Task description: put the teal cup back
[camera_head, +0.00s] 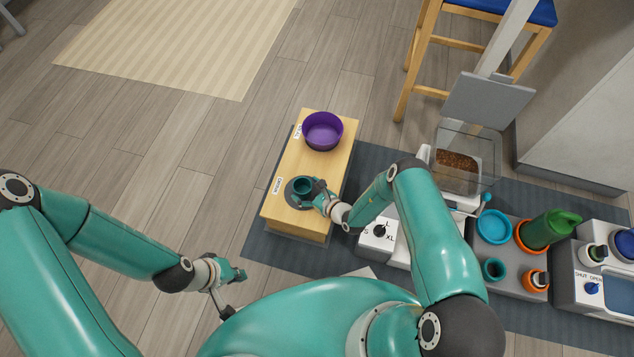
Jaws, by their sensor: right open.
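A teal cup (302,185) stands upright on a dark round pad (291,195) at the near end of a wooden bench. My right gripper (317,193) is open at the cup's right side. Whether its fingers touch the cup or reach around it I cannot tell. Another teal cup-like vessel (493,270) stands on the grey tray (513,284) at the right. My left gripper (241,275) is over the floor at the lower left, away from the bench. Its fingers are too small to read.
A purple bowl (323,131) sits at the far end of the wooden bench (300,161). A food dispenser (465,158) stands to the right. The tray also holds a blue bowl (494,227), a green jug (551,229) and an orange cup (535,283). Floor at the left is clear.

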